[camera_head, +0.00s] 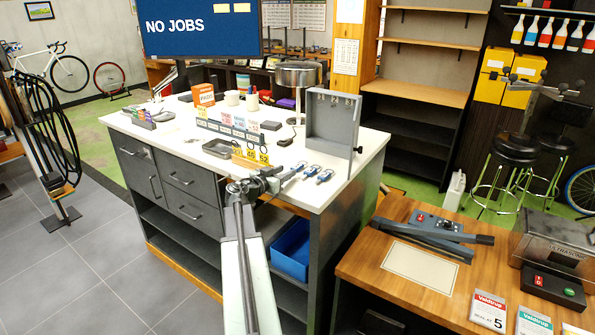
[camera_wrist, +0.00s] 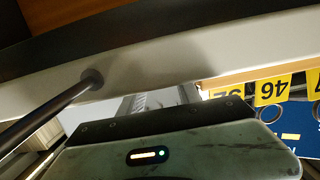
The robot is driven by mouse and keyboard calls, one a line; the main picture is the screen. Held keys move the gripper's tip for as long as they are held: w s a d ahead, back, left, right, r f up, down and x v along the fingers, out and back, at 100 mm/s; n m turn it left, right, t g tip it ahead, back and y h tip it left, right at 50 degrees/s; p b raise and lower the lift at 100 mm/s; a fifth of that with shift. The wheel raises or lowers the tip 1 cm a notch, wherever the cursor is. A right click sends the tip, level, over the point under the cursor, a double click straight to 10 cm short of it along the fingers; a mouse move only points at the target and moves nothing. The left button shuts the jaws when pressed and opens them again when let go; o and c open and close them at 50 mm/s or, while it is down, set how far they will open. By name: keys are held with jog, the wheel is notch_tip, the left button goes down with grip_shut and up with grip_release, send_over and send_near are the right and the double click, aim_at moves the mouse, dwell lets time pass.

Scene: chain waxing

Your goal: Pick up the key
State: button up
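Several small blue-and-silver items that look like tagged keys (camera_head: 324,176) lie on the white counter in the head view, near its front edge. They are too small to tell apart. My gripper (camera_head: 272,181) is at the counter's front edge, just left of these items. Its fingers are not clear enough to show whether they are open or shut, and I see nothing held. The wrist view shows mostly a grey housing of mine, with no clear fingertips or key.
An open grey key cabinet (camera_head: 346,137) with hooks stands behind the keys on the counter (camera_head: 370,148). Yellow number tags (camera_head: 250,156) stand left of them and show upside down in the wrist view (camera_wrist: 272,89). A wooden bench (camera_head: 360,285) is at lower right.

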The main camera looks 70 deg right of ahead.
aim_at(296, 166)
jog(key=x, duration=0.5)
jog(key=shift+s+d+r, duration=0.1)
jog(key=shift+s+d, duration=0.05)
jog(key=shift+s, duration=0.05)
grip_shut()
jog(key=shift+r, duration=0.15)
notch_tip(296, 166, up, 10)
jog(key=p, duration=0.9)
jog(key=shift+p, duration=0.3)
